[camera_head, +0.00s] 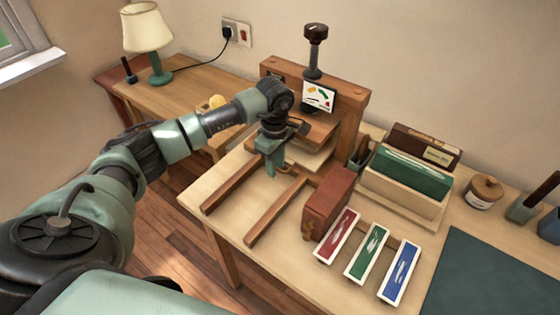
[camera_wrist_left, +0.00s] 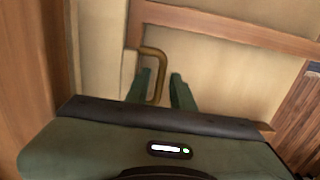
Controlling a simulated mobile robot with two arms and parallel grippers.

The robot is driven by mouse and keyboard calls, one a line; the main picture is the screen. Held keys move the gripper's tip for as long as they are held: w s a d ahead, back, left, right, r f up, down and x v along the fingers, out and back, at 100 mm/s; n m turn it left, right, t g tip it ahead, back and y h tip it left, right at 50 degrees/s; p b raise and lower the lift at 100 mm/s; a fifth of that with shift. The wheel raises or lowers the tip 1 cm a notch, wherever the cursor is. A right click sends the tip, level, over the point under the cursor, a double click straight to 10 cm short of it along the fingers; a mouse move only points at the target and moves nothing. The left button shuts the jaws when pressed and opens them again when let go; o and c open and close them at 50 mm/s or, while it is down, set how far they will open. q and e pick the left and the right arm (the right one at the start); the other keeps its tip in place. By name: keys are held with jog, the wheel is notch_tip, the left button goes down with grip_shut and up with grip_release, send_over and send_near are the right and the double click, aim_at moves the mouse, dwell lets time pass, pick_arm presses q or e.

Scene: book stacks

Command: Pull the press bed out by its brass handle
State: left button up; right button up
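The wooden press (camera_head: 355,110) stands at the back of the table, with a dark screw on top. Its press bed (camera_head: 308,158) shows as pale boards inside the frame, partly hidden by my left arm. Two wooden rails (camera_head: 275,210) run from it toward the front. In the left wrist view the bent brass handle (camera_wrist_left: 159,68) lies between the fingers of my left gripper (camera_wrist_left: 162,82). The fingers are apart, with a gap visible beside the handle. In the head view this gripper (camera_head: 272,162) points down in front of the bed, hiding the handle. My right gripper is out of view.
A red-brown block (camera_head: 328,200) stands right of the rails, beside several coloured trays (camera_head: 366,250). A wooden holder with books (camera_head: 405,190) and a round jar (camera_head: 483,192) stand further right. A lamp (camera_head: 148,30) is on the side desk. The tabletop between the rails is clear.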

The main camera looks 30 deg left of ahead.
pick_arm(q)
grip_shut()
jog(key=shift+s+a+p, duration=0.1)
jog(key=shift+s+p, duration=0.5)
jog(key=shift+s, duration=0.7)
jog(key=shift+s+a+p, duration=0.15)
jog(key=shift+s+p, duration=0.2)
jog(key=shift+s, duration=1.15)
jog(key=shift+s+a+p, duration=0.1)
jog(key=shift+s+p, duration=0.25)
jog(key=shift+s, duration=1.1)
jog(key=shift+s+a, duration=0.2)
jog(key=shift+s, duration=2.75)
jog(key=s, duration=0.8)
jog(key=shift+s+a, duration=0.25)
jog(key=shift+a, duration=0.05)
grip_release()
